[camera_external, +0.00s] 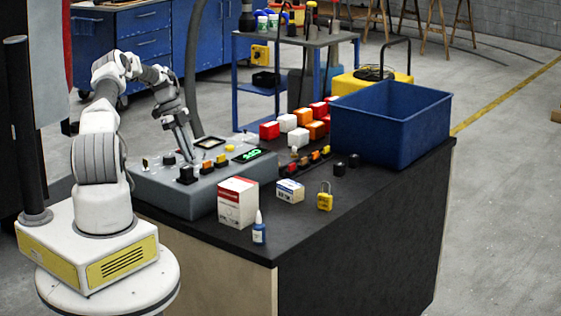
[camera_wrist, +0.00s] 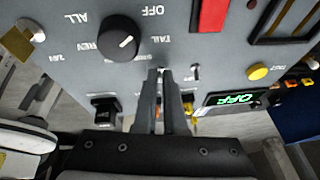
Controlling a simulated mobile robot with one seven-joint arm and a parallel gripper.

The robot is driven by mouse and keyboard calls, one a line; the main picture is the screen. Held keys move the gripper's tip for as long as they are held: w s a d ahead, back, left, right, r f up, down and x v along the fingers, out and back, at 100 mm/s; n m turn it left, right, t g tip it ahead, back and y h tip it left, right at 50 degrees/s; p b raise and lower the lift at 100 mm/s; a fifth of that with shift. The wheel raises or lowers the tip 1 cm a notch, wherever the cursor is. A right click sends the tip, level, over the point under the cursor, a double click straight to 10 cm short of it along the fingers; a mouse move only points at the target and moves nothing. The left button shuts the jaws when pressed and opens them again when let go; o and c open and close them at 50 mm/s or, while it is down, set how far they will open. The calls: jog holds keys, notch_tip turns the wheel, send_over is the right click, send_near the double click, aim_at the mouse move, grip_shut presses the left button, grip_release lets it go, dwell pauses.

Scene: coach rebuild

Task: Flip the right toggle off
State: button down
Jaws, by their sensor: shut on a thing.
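The grey control panel (camera_external: 205,200) stands on the dark bench top; its sloping face fills the upper wrist view (camera_wrist: 180,60). My gripper (camera_external: 190,158) is down at the panel. In the wrist view, the narrow fingers of my gripper (camera_wrist: 161,78) are closed together around a small metal toggle (camera_wrist: 160,70), mostly hidden between the tips, below the TAIL label. Another small toggle (camera_wrist: 195,72) shows just right of the fingers, apart from them. I cannot tell clearly which way the held lever tilts.
A black rotary knob (camera_wrist: 119,38), a yellow button (camera_wrist: 258,72), a red block (camera_wrist: 210,14) and a green-lit display (camera_wrist: 232,98) are close to the fingers. A blue bin (camera_external: 385,125), boxes and a yellow padlock (camera_external: 325,197) stand on the bench.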

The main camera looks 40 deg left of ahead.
jog(key=shift+a+f+h+b, duration=0.1)
jog(key=shift+f+h+b, duration=0.05)
jog(key=shift+h+b, duration=0.45)
jog(key=c, duration=1)
grip_release()
jog(key=shift+v, duration=3.75)
